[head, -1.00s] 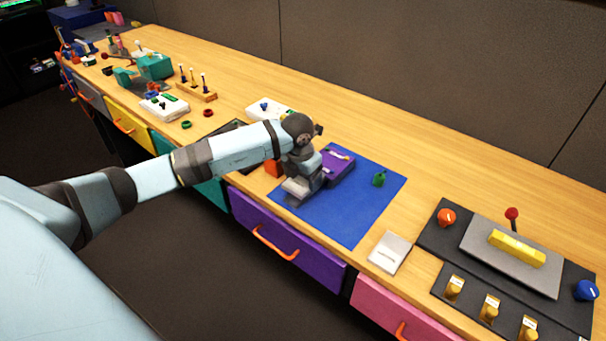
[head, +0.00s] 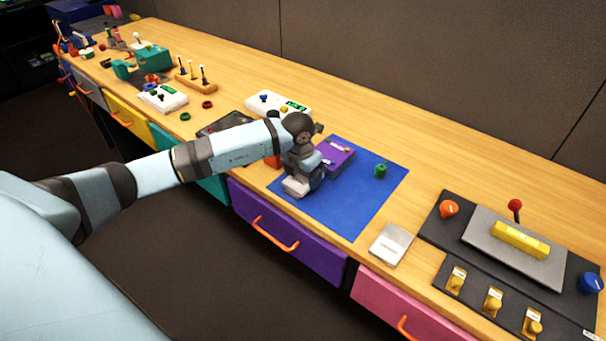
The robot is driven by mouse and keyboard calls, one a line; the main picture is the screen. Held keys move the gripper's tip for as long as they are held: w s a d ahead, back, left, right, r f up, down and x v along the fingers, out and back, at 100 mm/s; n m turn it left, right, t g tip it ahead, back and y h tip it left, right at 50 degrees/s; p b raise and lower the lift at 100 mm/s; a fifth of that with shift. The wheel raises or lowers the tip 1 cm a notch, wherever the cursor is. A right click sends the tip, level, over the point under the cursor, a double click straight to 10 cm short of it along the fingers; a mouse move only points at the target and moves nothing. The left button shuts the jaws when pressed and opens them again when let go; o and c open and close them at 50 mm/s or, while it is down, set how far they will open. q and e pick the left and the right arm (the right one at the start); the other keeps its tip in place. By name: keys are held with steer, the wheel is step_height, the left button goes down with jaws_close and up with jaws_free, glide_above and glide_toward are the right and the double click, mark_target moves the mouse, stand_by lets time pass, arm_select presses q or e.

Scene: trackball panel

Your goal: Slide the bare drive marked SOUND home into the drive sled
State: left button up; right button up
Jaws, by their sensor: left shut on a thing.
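The purple box on the blue mat (head: 345,210), which looks like the drive sled (head: 339,154), is partly hidden behind my left wrist. My left gripper (head: 299,186) is low over the mat's left part, just in front of the purple box. My right gripper is not in view.
A green knob-like piece (head: 380,171) stands on the mat. A dark panel with a yellow bar (head: 520,240), knobs and a red-tipped lever is at the right. A white box (head: 277,104) stands behind my arm. The wood behind the mat is clear.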

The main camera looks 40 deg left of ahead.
arm_select(q)
steer(key=shift+w+d+b, duration=0.2)
steer(key=shift+w+b, duration=0.7)
steer(key=shift+w, duration=1.3)
stand_by(2.0)
steer(key=o, duration=0.8)
steer(key=shift+o, duration=0.2)
steer(key=shift+r, duration=0.1)
steer(key=shift+r+p, duration=2.25)
steer(key=shift+r, duration=1.15)
